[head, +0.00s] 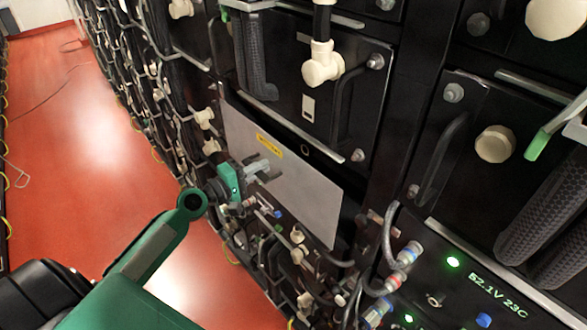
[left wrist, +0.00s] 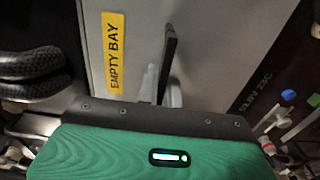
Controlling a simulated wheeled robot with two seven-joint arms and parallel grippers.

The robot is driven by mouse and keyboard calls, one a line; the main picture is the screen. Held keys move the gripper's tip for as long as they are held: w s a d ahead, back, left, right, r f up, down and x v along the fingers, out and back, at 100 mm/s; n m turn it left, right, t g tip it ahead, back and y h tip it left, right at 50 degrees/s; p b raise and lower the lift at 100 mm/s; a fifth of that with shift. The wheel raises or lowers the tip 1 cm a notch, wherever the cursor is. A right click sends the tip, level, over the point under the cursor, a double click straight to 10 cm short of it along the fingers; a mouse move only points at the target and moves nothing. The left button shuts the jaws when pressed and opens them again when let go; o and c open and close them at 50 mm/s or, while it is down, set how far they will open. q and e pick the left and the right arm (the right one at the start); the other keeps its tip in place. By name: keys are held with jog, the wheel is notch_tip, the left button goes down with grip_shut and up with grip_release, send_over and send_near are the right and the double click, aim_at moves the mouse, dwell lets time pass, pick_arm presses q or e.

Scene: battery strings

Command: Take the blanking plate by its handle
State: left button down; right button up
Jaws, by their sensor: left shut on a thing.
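The blanking plate (head: 308,195) is a flat light-grey panel on the rack front, with a yellow label. In the left wrist view the plate (left wrist: 212,45) fills the middle, and its label (left wrist: 116,52) reads "EMPTY BAY". Its dark bar handle (left wrist: 170,48) stands out from the plate. My left gripper (head: 262,170) is at the handle, shut on it, with its pale fingers (left wrist: 162,88) around the bar's near end. The green gripper body hides part of the grip in the left wrist view. My right gripper is not in view.
Black battery modules with pale connectors (head: 322,65) and thick cables surround the plate. Below it are cables and plugs (head: 300,255). The red aisle floor (head: 95,130) is open at left.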

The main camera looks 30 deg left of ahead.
pick_arm(q)
jog(key=b+v, duration=0.3)
jog(key=v, duration=0.4)
jog(key=shift+s+b, duration=0.25)
jog(key=shift+b, duration=0.05)
dwell(0.8)
jog(key=shift+a, duration=0.1)
dwell(0.3)
